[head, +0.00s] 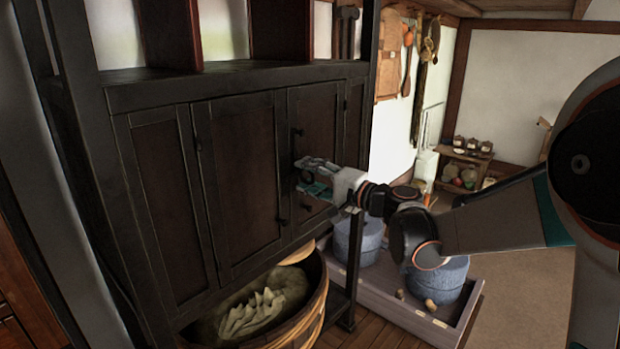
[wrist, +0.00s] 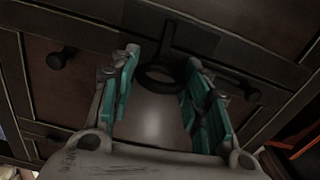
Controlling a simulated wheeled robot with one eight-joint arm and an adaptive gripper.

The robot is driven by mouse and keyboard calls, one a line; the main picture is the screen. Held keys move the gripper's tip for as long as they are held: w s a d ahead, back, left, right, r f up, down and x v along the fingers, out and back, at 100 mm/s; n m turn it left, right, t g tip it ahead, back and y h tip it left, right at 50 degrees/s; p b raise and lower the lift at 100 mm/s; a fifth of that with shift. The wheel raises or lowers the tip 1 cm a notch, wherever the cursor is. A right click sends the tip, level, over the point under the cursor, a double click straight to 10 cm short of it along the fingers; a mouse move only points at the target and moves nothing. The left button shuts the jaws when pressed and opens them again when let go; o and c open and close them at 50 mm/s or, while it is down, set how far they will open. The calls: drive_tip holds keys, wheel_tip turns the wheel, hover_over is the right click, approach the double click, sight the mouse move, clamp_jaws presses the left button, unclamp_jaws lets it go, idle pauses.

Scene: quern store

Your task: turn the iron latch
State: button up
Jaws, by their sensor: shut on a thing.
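The iron latch (wrist: 165,68) shows in the wrist view as a dark ring-like piece on the cabinet front, between my fingertips. My gripper (head: 308,178) is at the right-hand door of the dark wooden cabinet (head: 238,175) in the head view, reaching in from the right. In the wrist view my gripper (wrist: 163,58) has its teal-padded fingers on either side of the latch, shut on it. The fingers hide the latch in the head view. Its exact angle is hard to tell in the dim light.
Dark round knobs stick out near my gripper, one above it (head: 297,132) and one below left (head: 282,221). Below the cabinet stands a wooden tub (head: 318,300) with a cloth. A low tray (head: 400,312) with blue-grey round stones stands right of it. Floor is open farther right.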

drive_tip(key=shift+m, duration=0.7)
drive_tip(key=o, duration=1.1)
drive_tip(key=shift+c, duration=0.2)
drive_tip(key=v, duration=1.2)
